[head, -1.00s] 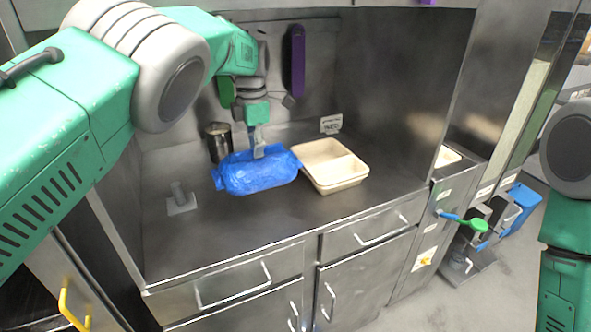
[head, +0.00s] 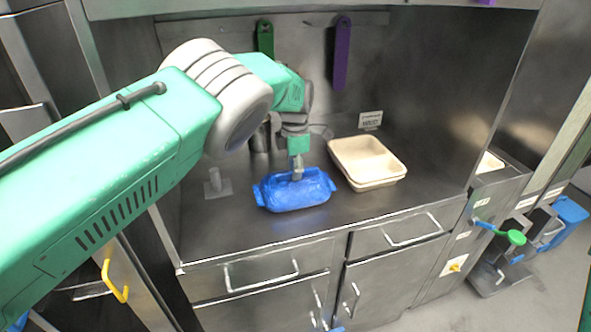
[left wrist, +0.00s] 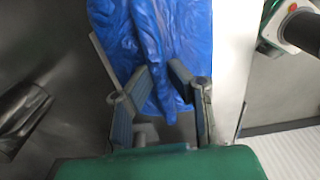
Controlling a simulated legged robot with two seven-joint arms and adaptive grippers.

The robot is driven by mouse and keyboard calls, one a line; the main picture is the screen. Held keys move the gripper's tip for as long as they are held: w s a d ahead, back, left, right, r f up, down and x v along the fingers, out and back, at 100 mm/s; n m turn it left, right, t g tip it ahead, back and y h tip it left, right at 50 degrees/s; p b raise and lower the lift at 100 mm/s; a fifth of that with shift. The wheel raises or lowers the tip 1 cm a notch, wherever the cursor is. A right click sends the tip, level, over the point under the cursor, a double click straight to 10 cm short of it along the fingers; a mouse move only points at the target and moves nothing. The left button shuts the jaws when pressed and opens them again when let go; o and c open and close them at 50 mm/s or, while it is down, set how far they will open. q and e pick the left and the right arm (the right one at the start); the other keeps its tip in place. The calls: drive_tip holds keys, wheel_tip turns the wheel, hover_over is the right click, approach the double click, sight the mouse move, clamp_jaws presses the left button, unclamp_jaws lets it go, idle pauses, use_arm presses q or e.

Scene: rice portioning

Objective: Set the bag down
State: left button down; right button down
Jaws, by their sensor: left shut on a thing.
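The blue bag (head: 293,193) is on or just above the steel counter, left of the beige tray; I cannot tell whether its underside touches. My left gripper (head: 297,174) points down at the top middle of the bag and is shut on it. In the left wrist view the two fingers of my gripper (left wrist: 158,88) pinch the crumpled blue plastic of the bag (left wrist: 160,35). My right gripper is not in view.
A beige two-compartment tray (head: 343,146) stands right of the bag on the counter (head: 240,228). A small metal fixture (head: 217,184) is at the left. Green and purple handles (head: 342,55) hang on the back wall. The counter's front strip is clear.

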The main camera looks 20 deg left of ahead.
use_arm(q)
drive_tip(key=c, duration=1.7)
unclamp_jaws()
drive_tip(key=shift+d, duration=0.2)
drive_tip(key=shift+o, duration=1)
drive_tip(key=shift+d, duration=0.3)
drive_tip(key=r, duration=0.4)
drive_tip(key=r+b, duration=0.1)
drive_tip(key=r, duration=0.1)
drive_tip(key=shift+a+r, duration=0.3)
drive_tip(key=shift+r, duration=0.1)
drive_tip(key=shift+d+r, duration=0.25)
drive_tip(key=shift+r, duration=0.15)
drive_tip(key=shift+s+f, duration=0.1)
